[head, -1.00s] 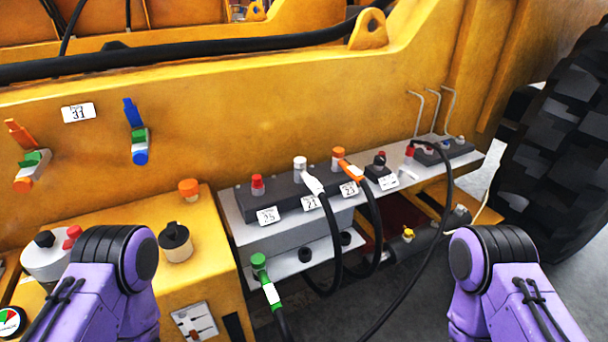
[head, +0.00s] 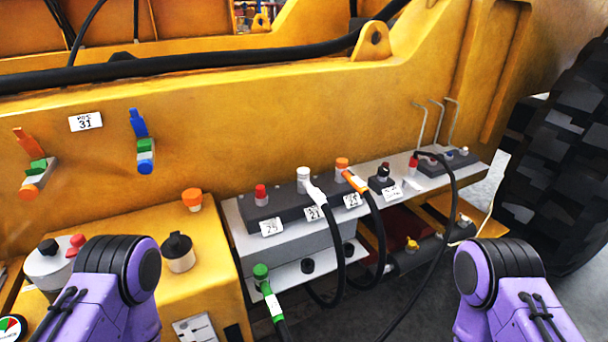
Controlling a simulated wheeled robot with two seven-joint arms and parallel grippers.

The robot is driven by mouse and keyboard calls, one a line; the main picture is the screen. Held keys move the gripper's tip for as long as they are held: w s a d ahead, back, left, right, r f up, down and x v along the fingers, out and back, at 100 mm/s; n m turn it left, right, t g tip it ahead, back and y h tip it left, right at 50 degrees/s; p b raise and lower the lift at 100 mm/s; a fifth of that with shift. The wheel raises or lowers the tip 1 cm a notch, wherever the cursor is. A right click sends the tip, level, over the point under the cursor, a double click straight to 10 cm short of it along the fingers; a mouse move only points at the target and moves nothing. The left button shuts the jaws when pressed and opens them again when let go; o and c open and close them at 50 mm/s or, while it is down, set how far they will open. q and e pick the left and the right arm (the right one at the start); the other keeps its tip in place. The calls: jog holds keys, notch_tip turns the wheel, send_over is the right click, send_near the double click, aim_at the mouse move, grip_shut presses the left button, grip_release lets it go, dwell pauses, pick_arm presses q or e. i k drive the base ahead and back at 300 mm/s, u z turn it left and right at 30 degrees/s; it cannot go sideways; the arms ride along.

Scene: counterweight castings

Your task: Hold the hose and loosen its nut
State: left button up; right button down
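Several hoses run from fittings on a grey block on the yellow machine's side. A black hose with a white end (head: 318,195) meets a white fitting (head: 303,179). Beside it a black hose with an orange end (head: 355,182) meets an orange fitting (head: 342,165). A hose with a green end (head: 272,300) hangs from a green fitting (head: 261,273) below. A thinner black hose (head: 452,200) loops from the right-hand block. I cannot tell which hose the task means. My purple arms show at the lower left and right; both grippers are out of view.
A silver shelf (head: 285,278) carries the blocks and number tags. A red-capped fitting (head: 261,194) stands left of the hoses. A yellow box with a black cap (head: 178,251) is at left. A large tyre (head: 560,170) stands at right.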

aim_at(303, 173)
jog(key=u, duration=0.05)
jog(key=k, duration=1.2)
jog(key=z, duration=0.95)
jog(key=i, duration=1.8)
jog(key=u, duration=0.95)
jog(key=i, duration=0.65)
jog(key=u, duration=0.75)
